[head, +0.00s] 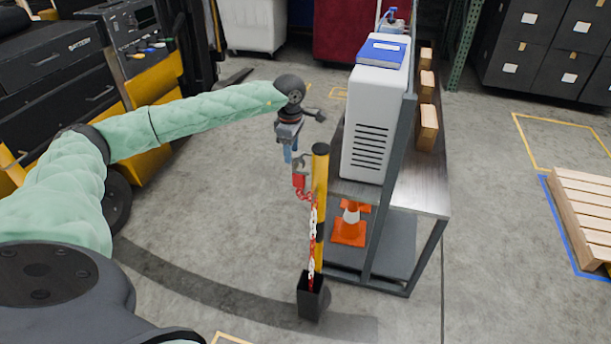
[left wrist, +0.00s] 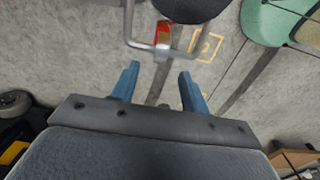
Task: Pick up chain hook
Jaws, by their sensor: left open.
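The chain hook (head: 302,161) is a grey metal hook with a red end piece (head: 299,182), beside the upper part of a yellow and black post (head: 319,185). A red and white chain (head: 312,240) hangs from it down along the post. My left gripper (head: 290,156) is open, with blue fingers pointing down just left of the hook. In the left wrist view, the hook (left wrist: 148,46) lies just ahead of the parted fingertips (left wrist: 158,76); nothing is between the fingers. I cannot tell the exact gap to the hook. My right gripper is not in view.
A metal cart (head: 425,196) stands right behind the post, carrying a white cabinet (head: 375,125) and cardboard boxes. An orange cone (head: 350,228) is on its lower shelf. A yellow and black forklift (head: 155,85) is at left. The floor between is clear.

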